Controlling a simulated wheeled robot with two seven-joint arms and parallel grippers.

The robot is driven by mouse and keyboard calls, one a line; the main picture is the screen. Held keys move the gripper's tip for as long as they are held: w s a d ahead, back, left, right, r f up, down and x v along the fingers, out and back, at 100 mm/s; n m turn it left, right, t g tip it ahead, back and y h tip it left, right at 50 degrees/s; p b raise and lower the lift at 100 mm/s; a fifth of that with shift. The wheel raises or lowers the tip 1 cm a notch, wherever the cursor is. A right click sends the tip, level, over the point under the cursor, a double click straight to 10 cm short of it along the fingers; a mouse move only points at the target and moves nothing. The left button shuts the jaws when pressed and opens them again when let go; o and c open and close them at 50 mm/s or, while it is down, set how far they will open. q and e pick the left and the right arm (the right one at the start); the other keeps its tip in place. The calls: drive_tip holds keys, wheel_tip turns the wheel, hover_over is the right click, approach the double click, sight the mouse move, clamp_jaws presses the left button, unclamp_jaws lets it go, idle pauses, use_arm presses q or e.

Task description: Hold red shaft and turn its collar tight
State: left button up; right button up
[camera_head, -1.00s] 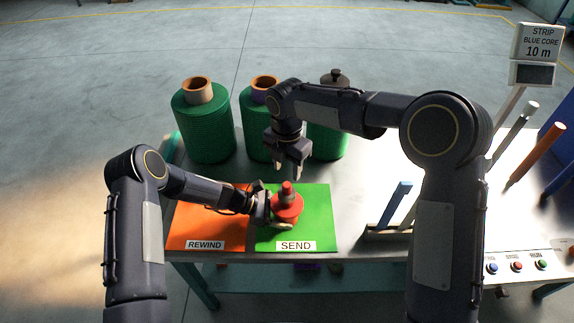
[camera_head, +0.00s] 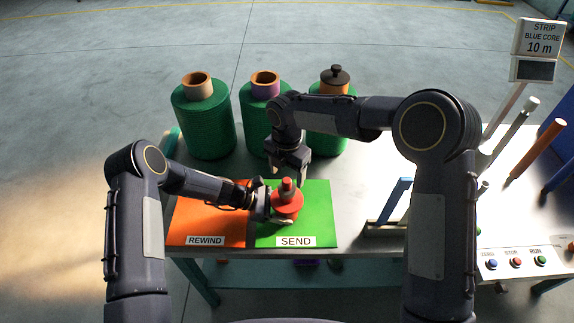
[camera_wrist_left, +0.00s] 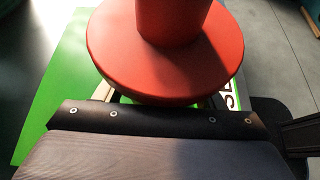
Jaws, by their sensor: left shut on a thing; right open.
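The red shaft (camera_head: 287,205) stands upright on the green SEND mat, with a wide round flange and a narrower top. A small greyish-red piece, seemingly its collar (camera_head: 287,184), sits at the top. My left gripper (camera_head: 279,217) is shut on the shaft low down, from the left. In the left wrist view the red flange (camera_wrist_left: 160,60) and thick upper part fill the top, and the flange hides most of the fingers. My right gripper (camera_head: 291,178) is open, pointing down just above and slightly behind the collar, apart from it.
An orange REWIND mat (camera_head: 205,215) lies left of the green mat (camera_head: 318,205). Several green netting rolls stand behind: left (camera_head: 205,125), middle (camera_head: 252,120) and right (camera_head: 330,136). A blue bar in a stand (camera_head: 395,200) and a button panel (camera_head: 515,260) are at the right.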

sight(287, 188)
drive_tip(key=shift+f, duration=3.55)
clamp_jaws()
drive_tip(key=m, duration=0.4)
drive_tip(key=shift+r, duration=0.1)
drive_tip(key=m, duration=0.4)
drive_tip(key=shift+m, duration=0.4)
drive_tip(key=m, duration=0.4)
drive_tip(key=shift+m, duration=0.3)
drive_tip(key=m, duration=0.3)
drive_tip(key=shift+m, duration=0.4)
drive_tip(key=shift+c, duration=0.6)
unclamp_jaws()
